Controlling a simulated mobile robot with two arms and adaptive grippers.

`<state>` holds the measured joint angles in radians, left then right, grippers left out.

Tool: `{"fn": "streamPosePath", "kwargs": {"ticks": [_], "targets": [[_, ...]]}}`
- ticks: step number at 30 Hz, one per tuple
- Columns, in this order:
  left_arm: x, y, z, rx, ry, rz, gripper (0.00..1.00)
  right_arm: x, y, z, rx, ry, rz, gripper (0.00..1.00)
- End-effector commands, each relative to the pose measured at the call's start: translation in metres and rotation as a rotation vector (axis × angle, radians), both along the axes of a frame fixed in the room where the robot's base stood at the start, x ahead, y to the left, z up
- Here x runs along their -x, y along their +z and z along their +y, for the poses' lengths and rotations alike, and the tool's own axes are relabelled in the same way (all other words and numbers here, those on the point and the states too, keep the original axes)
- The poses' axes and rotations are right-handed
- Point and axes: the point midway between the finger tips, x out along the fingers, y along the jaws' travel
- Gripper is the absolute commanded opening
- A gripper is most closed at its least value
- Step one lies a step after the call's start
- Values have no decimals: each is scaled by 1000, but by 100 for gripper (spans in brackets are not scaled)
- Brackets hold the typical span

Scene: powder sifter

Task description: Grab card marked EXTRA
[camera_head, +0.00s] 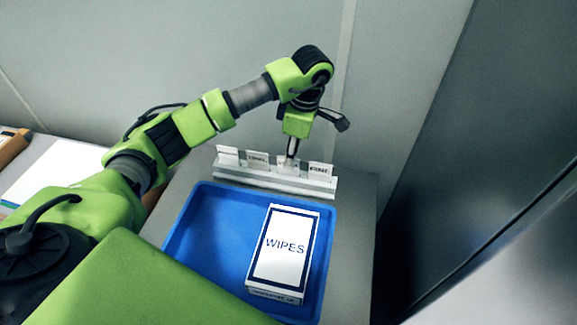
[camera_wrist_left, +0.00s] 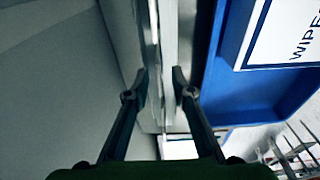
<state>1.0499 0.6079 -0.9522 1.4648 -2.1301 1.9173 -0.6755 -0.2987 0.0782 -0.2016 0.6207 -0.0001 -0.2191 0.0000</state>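Several small white cards stand upright in a row in a white holder (camera_head: 262,180) behind the blue tray. Among them are a left card (camera_head: 228,155), a second card (camera_head: 258,160) and a right card (camera_head: 320,169). Their printed labels are too small to read surely, so I cannot tell which says EXTRA. My left gripper (camera_head: 292,158) points down at the row, between the second and right cards, hiding part of it. In the left wrist view its fingers (camera_wrist_left: 163,88) are apart, on either side of the narrow holder line. My right gripper is not in view.
A blue tray (camera_head: 200,225) holds a white box marked WIPES (camera_head: 284,246), just in front of the holder. A grey wall (camera_head: 180,50) rises close behind, and a dark panel (camera_head: 450,150) stands at the right. Paper-like items lie at the far left.

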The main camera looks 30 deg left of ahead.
Motion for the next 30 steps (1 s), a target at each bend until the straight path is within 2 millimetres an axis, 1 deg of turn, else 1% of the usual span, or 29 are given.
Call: {"fn": "streamPosePath", "kwargs": {"ticks": [1,3,6,9,16,17,18,19,30], "targets": [[2,-4,3,0,3,7,23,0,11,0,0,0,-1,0],[2,-14,6,0,2,7,23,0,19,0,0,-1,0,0],[2,-29,7,-1,3,5,23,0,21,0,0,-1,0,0],[1,-36,8,0,0,2,23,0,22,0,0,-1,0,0],[1,-38,8,0,0,0,23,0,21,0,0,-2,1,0],[1,-38,8,0,0,0,15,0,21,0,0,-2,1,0],[1,-38,8,0,0,0,5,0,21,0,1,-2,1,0],[1,-38,8,0,0,0,0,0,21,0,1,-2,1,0],[1,-38,8,0,0,0,0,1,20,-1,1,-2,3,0]]}}
